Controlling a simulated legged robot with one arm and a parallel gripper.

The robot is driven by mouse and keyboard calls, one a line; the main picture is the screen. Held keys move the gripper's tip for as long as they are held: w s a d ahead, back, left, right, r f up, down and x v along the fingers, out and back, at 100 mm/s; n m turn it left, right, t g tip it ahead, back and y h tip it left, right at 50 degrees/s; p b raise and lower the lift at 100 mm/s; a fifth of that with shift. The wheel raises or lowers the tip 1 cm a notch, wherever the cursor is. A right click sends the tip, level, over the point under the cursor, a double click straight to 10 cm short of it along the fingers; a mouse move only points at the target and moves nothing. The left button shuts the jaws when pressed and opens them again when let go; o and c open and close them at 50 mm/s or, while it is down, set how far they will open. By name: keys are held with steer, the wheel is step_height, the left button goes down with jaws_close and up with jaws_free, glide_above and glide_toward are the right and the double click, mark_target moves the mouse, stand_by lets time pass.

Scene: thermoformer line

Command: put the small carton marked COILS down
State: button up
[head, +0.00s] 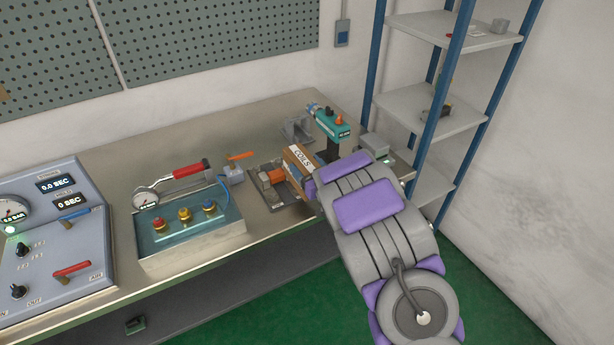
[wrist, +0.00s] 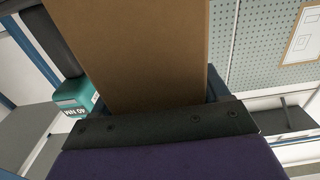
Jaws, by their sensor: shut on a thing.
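The small carton marked COILS (head: 299,160) is brown cardboard with a white label, in the middle of the head view. My gripper (head: 309,181) is shut on it, and the purple and grey arm reaches in from the lower right. In the wrist view the carton (wrist: 150,50) fills the upper middle as a plain brown face, held against the dark jaw. The carton appears over or beside a small metal fixture with an orange part (head: 272,176). Whether its underside touches anything is hidden.
A teal device (head: 331,122) stands just behind the carton. A teal-topped button box (head: 188,226) and a red-handled gauge tool (head: 180,173) lie to the left, with a control panel (head: 50,240) beyond. A blue-post shelf rack (head: 433,108) stands right. Bare bench (head: 250,125) lies behind.

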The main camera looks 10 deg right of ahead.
steer(key=shift+f+b, duration=0.65)
steer(key=shift+f, duration=0.95)
steer(key=shift+f, duration=0.2)
steer(key=o, duration=1.3)
